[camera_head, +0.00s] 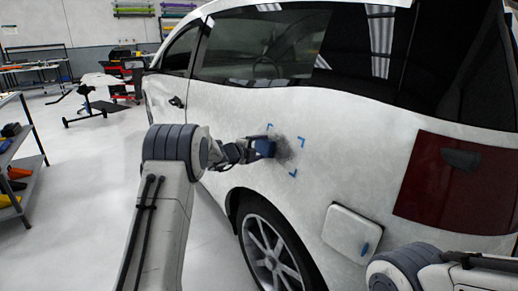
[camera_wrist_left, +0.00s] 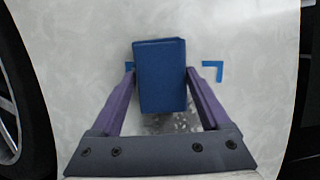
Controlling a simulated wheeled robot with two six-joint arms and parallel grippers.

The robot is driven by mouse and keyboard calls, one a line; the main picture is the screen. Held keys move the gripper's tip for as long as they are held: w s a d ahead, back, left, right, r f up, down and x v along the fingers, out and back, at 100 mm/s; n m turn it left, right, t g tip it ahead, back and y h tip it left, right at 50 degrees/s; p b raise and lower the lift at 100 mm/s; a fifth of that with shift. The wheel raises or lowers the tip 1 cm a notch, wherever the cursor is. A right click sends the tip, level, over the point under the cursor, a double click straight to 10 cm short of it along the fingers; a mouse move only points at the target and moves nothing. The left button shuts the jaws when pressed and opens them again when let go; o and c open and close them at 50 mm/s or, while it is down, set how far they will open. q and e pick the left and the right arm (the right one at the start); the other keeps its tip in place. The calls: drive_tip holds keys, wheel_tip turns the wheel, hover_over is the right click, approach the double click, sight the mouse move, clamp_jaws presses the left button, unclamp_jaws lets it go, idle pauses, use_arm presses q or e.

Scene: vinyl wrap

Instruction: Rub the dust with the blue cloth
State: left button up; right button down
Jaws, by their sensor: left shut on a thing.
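The blue cloth (camera_head: 265,147), a folded block, is held in my left gripper (camera_head: 254,149) at the white side of the car. In the left wrist view the cloth (camera_wrist_left: 160,76) sits between the two purple fingers of the left gripper (camera_wrist_left: 161,80), which is shut on it. The grey dust patch (camera_head: 286,155) lies on the panel just right of the cloth. In the left wrist view part of the dust (camera_wrist_left: 182,122) shows below the cloth; the rest is hidden behind it. Whether the cloth touches the panel is hard to tell.
Blue corner marks (camera_head: 301,141) surround the dust area; one also shows in the wrist view (camera_wrist_left: 217,70). The white car (camera_head: 330,120) fills the right side. Its wheel (camera_head: 270,248) is below, and a square flap (camera_head: 345,232) is lower right. Shelving (camera_head: 30,170) stands far left.

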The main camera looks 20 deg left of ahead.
sight(267, 151)
use_arm(q)
drive_tip(key=shift+s+d+f+b, duration=0.1)
drive_tip(key=shift+s+d+b, duration=0.7)
drive_tip(key=shift+d, duration=0.2)
drive_tip(key=shift+s+d, duration=0.3)
drive_tip(key=shift+d, duration=0.1)
drive_tip(key=shift+s+d+b, duration=0.45)
drive_tip(key=shift+d+b, duration=0.3)
drive_tip(key=shift+b, duration=0.2)
drive_tip(key=shift+s+d+b, duration=0.55)
drive_tip(key=shift+d, duration=0.3)
drive_tip(key=shift+s+d+b, duration=0.7)
drive_tip(key=shift+d+b, duration=0.15)
drive_tip(key=shift+d, duration=0.1)
drive_tip(key=shift+s+d+b, duration=0.4)
drive_tip(key=shift+s+d, duration=0.1)
drive_tip(key=shift+d, duration=0.1)
drive_tip(key=shift+d, duration=0.1)
